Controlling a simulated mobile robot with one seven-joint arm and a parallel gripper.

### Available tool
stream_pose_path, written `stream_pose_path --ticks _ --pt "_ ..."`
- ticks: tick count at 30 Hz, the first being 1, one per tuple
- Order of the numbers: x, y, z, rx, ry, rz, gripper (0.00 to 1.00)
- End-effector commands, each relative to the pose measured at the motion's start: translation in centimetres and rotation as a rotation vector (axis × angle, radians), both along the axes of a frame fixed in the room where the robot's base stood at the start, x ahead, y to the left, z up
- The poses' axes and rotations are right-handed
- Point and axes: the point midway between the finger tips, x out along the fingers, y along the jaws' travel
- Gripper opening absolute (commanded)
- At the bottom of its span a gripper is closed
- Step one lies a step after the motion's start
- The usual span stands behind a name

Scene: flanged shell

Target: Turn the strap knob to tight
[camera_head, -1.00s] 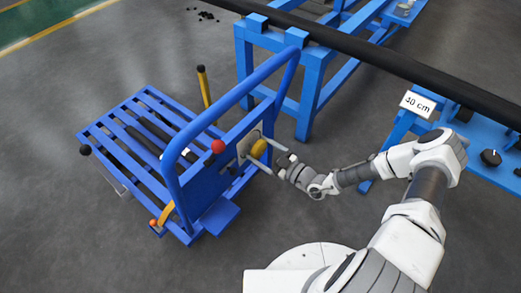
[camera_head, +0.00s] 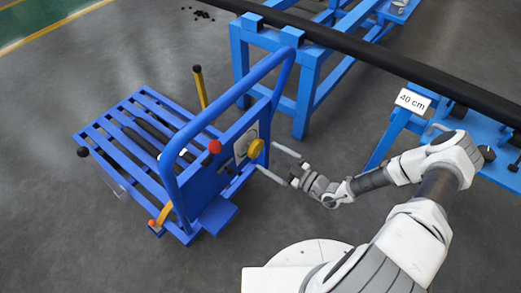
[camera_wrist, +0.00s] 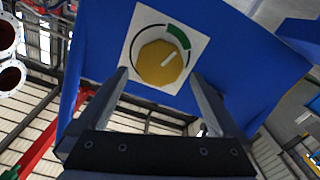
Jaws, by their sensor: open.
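The yellow strap knob (camera_head: 256,148) sits on a pale square plate (camera_head: 241,152) on the blue cart's upright panel. In the wrist view the knob (camera_wrist: 158,66) carries a white pointer line slanting up and right, toward the lower right part of a green arc (camera_wrist: 180,36). A thin dark arc runs around the rest of the dial. My gripper (camera_head: 266,157) is open and empty, to the right of the knob and apart from it. In the wrist view its two fingers (camera_wrist: 159,76) stand either side below the knob.
The blue cart (camera_head: 222,185) has a tall handle frame (camera_head: 180,135), a red ball (camera_head: 215,146) and a slatted deck with dark rods. A blue stand (camera_head: 310,85) bears a long black pipe (camera_head: 370,60).

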Motion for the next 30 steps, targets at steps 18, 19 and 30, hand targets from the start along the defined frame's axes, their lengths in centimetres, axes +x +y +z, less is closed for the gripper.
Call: stream_pose_path --ticks 18,19,30 --pt "-7.0 -9.0 0.0 0.000 0.001 0.000 1.00" --pt "-7.1 -9.1 0.0 0.000 0.001 0.000 1.00" --pt "-7.2 -9.2 0.0 0.000 0.001 0.001 1.00"
